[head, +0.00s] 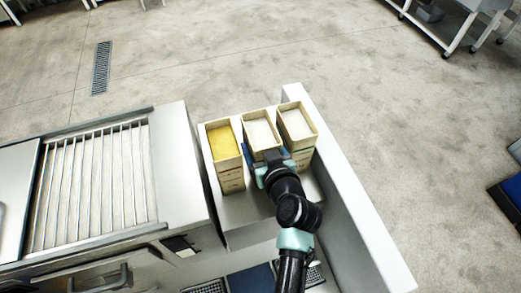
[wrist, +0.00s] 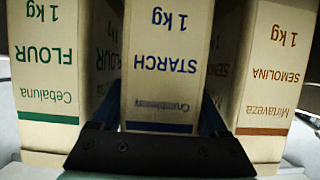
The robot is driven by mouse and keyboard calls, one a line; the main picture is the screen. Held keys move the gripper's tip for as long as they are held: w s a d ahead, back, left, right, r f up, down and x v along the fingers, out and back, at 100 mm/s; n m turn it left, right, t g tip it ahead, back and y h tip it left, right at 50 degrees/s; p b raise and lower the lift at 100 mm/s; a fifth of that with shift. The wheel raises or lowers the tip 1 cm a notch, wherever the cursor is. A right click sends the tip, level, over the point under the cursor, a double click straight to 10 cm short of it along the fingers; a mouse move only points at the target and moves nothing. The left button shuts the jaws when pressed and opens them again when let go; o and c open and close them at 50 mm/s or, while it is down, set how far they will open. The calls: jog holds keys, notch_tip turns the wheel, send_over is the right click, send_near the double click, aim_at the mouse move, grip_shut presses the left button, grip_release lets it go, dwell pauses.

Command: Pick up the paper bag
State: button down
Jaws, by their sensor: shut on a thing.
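Three open-topped paper bags stand in a row in the head view. The middle bag (head: 247,138) has white contents and is the starch bag (wrist: 165,70) in the wrist view, where its label appears upside down. My gripper (head: 265,160) is at the near side of this bag. In the wrist view, my gripper's (wrist: 160,105) dark blue fingers lie along both sides of the starch bag, shut on it. The bag looks roughly upright. Its base is hidden, so I cannot tell whether it touches the surface.
A semolina bag (wrist: 275,70) with yellow contents (head: 222,142) stands left in the head view. A flour bag (wrist: 45,75) stands right (head: 297,120). Both are close to the held bag. A white wall (head: 345,190) runs along the right; a slatted machine bed (head: 95,180) lies left.

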jog(key=shift+w+r, duration=0.15)
jog(key=shift+r, duration=0.6)
notch_tip(320, 180, up, 9)
jog(key=shift+b, duration=0.65)
dwell(0.4)
